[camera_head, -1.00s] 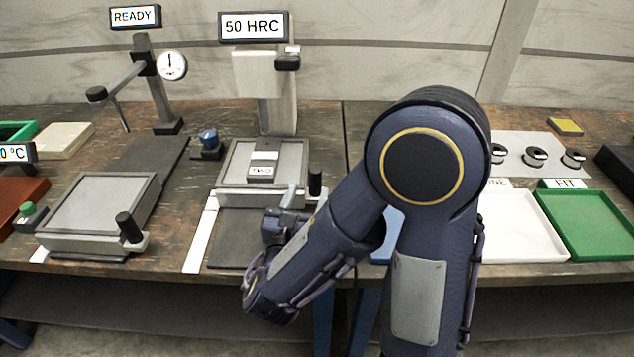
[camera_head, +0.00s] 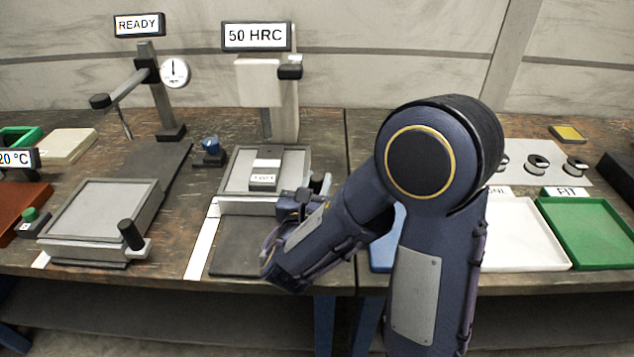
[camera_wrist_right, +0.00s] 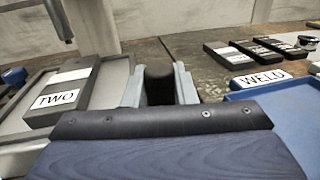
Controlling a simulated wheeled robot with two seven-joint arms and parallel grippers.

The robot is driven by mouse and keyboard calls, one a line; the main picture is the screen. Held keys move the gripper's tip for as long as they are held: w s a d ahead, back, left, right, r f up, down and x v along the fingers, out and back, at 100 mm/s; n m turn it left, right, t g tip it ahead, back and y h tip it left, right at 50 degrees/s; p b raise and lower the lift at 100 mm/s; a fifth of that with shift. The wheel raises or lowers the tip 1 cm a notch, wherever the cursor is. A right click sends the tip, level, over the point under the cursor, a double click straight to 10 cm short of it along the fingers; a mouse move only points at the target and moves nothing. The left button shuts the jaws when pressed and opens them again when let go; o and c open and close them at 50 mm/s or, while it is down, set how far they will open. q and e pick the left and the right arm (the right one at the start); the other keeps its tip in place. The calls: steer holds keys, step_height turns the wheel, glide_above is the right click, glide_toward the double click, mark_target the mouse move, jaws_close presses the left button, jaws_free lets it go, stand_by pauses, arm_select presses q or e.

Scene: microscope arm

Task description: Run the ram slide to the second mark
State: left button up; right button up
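The ram slide (camera_head: 237,181) is a grey plate under the hardness tester (camera_head: 284,110) with the "50 HRC" sign (camera_head: 256,36). A small block marked "TWO" (camera_wrist_right: 57,97) sits on it. A black upright handle (camera_head: 321,184) stands at its front right corner. My right gripper (camera_wrist_right: 159,85) is at this handle (camera_wrist_right: 158,84), with one pale finger on each side. The knob nearly fills the gap; I cannot tell whether the fingers press on it. A white strip (camera_head: 203,240) runs along the left of the slide's track (camera_head: 238,245). My left gripper is out of view.
On the left stands a similar slide (camera_head: 100,208) with its own black handle (camera_head: 131,234), near a dial stand (camera_head: 160,95). A blue knob (camera_head: 210,147) sits between the stations. A blue tray (camera_wrist_right: 290,100) is to the right of my gripper, with white (camera_head: 520,262) and green (camera_head: 590,262) trays beyond.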

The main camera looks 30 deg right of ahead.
jaws_close()
steer(key=x, duration=0.4)
steer(key=shift+w+a, duration=0.25)
steer(key=shift+w, duration=0.1)
steer(key=shift+w+d, duration=0.15)
steer(key=shift+w, duration=0.05)
steer(key=shift+r, duration=0.1)
steer(key=shift+o, duration=2)
jaws_free()
steer(key=o, duration=0.3)
steer(key=shift+w, duration=0.15)
